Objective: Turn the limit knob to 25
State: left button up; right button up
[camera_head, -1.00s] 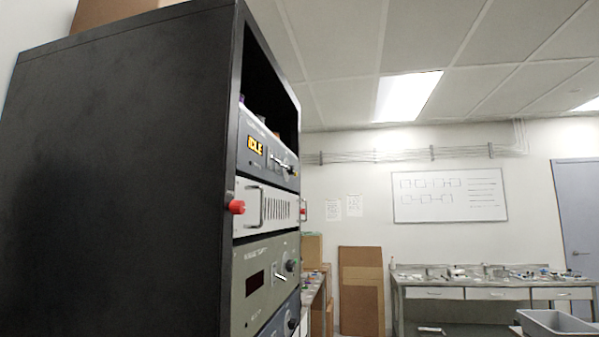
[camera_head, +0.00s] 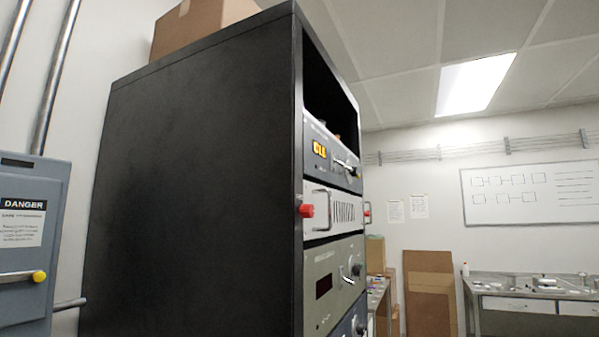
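A tall black rack (camera_head: 200,170) fills the middle of the head view, seen mostly from its side. Its front faces right and shows several stacked panels at a steep angle. The top panel (camera_head: 333,150) has a lit amber display. A white vented panel (camera_head: 335,212) sits below it, with a red knob (camera_head: 306,211) at the rack's near edge. A grey-green panel (camera_head: 328,285) with a dark red display is lower, and a dark knob (camera_head: 356,269) is on it. I cannot read which knob is the limit knob. Neither gripper is in view.
A grey electrical box (camera_head: 32,240) with a DANGER label and a yellow-tipped lever stands at the left. A cardboard box (camera_head: 200,28) is on the rack's top. Cardboard sheets (camera_head: 430,290) and a workbench (camera_head: 530,290) stand behind at the right.

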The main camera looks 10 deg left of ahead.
aim_at(354, 173)
jog(key=i+l+u, duration=0.15)
jog(key=l+u, duration=0.25)
jog(key=i+l+u, duration=0.1)
jog(key=l+u, duration=0.65)
